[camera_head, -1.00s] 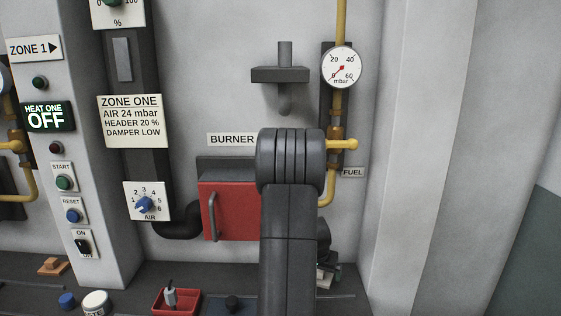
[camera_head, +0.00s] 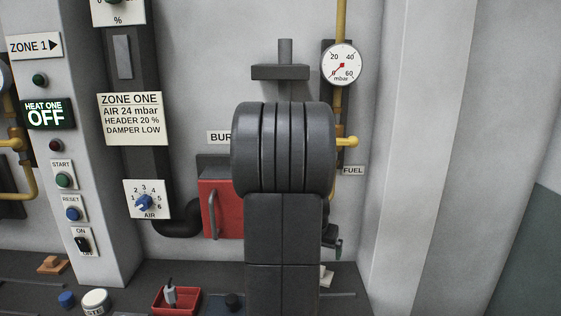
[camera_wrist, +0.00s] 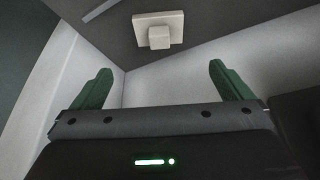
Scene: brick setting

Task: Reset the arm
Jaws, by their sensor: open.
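My arm rises in the middle of the head view and hides part of the burner label and the red burner door (camera_head: 222,209). My gripper shows in the wrist view (camera_wrist: 160,85), with its two green fingers wide apart and nothing between them. In the head view only a small part near the gripper end shows to the right of my arm, low by the fuel pipe; the fingers are mostly hidden there. A pale square block with a smaller knob-like part (camera_wrist: 158,30) is seen beyond the fingers in the wrist view, apart from them.
A control column (camera_head: 68,150) with buttons and a "HEAT ONE OFF" display (camera_head: 47,114) stands at left. A pressure gauge (camera_head: 342,65) and yellow fuel pipe are right of my arm. A red tray (camera_head: 176,300) sits on the dark ledge. The far right is clear.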

